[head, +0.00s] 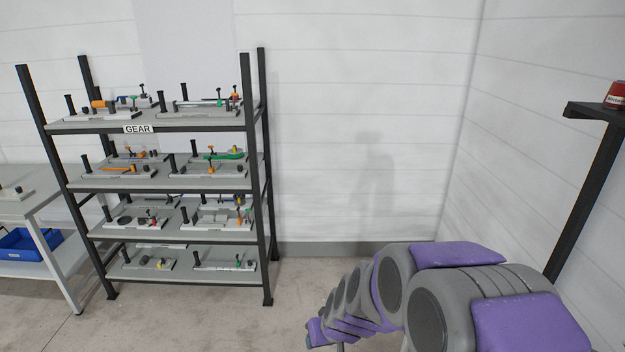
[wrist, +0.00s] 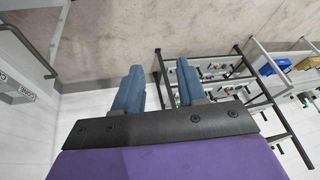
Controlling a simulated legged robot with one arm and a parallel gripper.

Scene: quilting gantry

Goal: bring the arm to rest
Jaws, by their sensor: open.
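My arm (head: 440,295), purple and grey, reaches out low from the lower right of the head view, over bare floor. Its far end is small there, and the fingers cannot be made out. In the wrist view my gripper (wrist: 158,90) shows two blue-grey fingers spread apart with nothing between them. Pale wall and floor lie beyond the fingers. The gripper touches nothing that I can see.
A dark-framed shelf marked GEAR (head: 137,129) holds several fixtures on its levels, left of my arm. A table (head: 30,205) with a blue bin (head: 28,245) stands at far left. A black post with a bracket (head: 590,190) bears a red can (head: 616,96) at right.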

